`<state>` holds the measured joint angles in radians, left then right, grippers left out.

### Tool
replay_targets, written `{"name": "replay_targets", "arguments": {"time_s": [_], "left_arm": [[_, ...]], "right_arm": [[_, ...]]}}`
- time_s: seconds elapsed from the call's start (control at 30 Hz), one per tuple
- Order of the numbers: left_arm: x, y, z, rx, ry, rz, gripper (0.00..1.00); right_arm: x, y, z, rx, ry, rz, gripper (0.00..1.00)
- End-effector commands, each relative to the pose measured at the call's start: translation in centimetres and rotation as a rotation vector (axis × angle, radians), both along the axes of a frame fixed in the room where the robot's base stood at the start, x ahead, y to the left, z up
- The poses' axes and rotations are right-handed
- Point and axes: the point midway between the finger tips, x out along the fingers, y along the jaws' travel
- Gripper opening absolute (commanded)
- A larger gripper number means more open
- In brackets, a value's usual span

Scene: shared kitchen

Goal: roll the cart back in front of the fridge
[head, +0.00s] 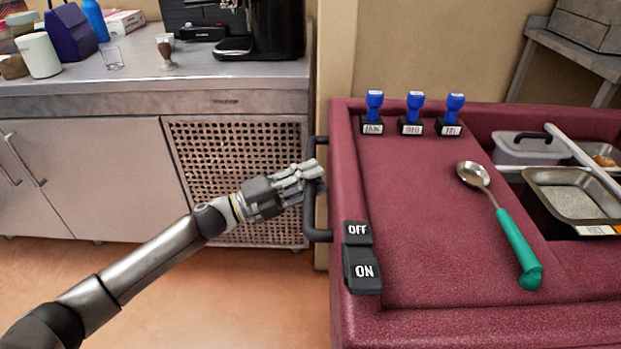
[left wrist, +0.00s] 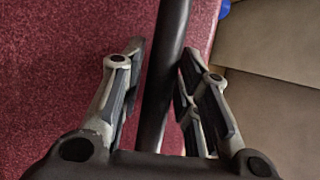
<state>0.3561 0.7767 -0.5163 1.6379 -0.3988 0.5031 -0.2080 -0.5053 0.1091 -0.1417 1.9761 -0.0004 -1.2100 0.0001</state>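The cart (head: 430,230) is dark red, at the right of the head view. Its dark bar handle (head: 318,237) is on its left side and also shows in the left wrist view (left wrist: 166,70). My left gripper (head: 312,178) is at this handle, open, with the bar between its fingers. In the left wrist view a gap shows between the bar and the left finger; the right finger is close to the bar, and I cannot tell whether it touches. My right gripper is out of view. I see no fridge.
On the cart are several blue-handled stamps (head: 411,115), OFF/ON blocks (head: 361,268), a green-handled spoon (head: 513,240) and metal pans (head: 575,198). A counter (head: 150,75) with a coffee machine stands behind left. Orange floor (head: 230,300) is clear left of the cart.

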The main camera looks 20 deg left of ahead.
Motion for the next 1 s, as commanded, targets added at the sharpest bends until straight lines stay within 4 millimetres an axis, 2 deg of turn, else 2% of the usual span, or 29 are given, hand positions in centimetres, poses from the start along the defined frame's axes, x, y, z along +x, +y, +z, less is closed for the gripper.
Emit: {"name": "replay_targets", "arguments": {"time_s": [0.23,0.47,0.5,1.0], "left_arm": [[0.04,-0.05,-0.02,0.000,0.000,0.000,0.30],[0.03,-0.04,-0.02,0.000,0.000,0.000,0.02],[0.03,-0.04,-0.02,0.000,0.000,0.000,0.00],[0.01,-0.02,-0.06,0.001,0.001,0.000,0.00]], "right_arm": [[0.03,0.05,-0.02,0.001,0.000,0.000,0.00],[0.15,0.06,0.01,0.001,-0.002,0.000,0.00],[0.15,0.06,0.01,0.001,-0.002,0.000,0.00],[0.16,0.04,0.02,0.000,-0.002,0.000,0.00]]}}
